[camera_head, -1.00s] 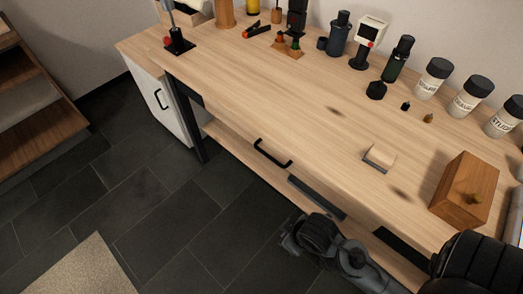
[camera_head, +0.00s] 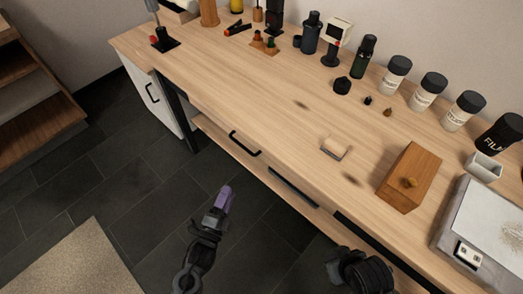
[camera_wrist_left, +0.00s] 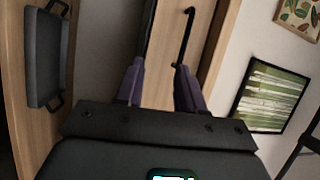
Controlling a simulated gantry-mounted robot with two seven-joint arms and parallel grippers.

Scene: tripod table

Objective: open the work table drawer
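The work table (camera_head: 215,90) has a pale wood top. Its drawer front carries a black bar handle (camera_head: 245,146), and the drawer looks closed. My left gripper (camera_head: 226,192) has purple fingers and is in front of the table, below and left of the handle, apart from it. In the left wrist view, the fingers (camera_wrist_left: 160,75) stand apart with nothing between them. The black handle (camera_wrist_left: 188,27) shows there beyond the right finger, which overlaps its near end. My right gripper is not clearly seen; only dark arm parts show at the bottom of the head view.
A grey tray (camera_head: 293,186) sits on the lower shelf. A white cabinet (camera_head: 146,92) with a black handle stands at left. The tabletop holds jars (camera_head: 429,92), a wooden box (camera_head: 409,178) and a small block (camera_head: 334,148). Open floor (camera_head: 110,170) lies in front.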

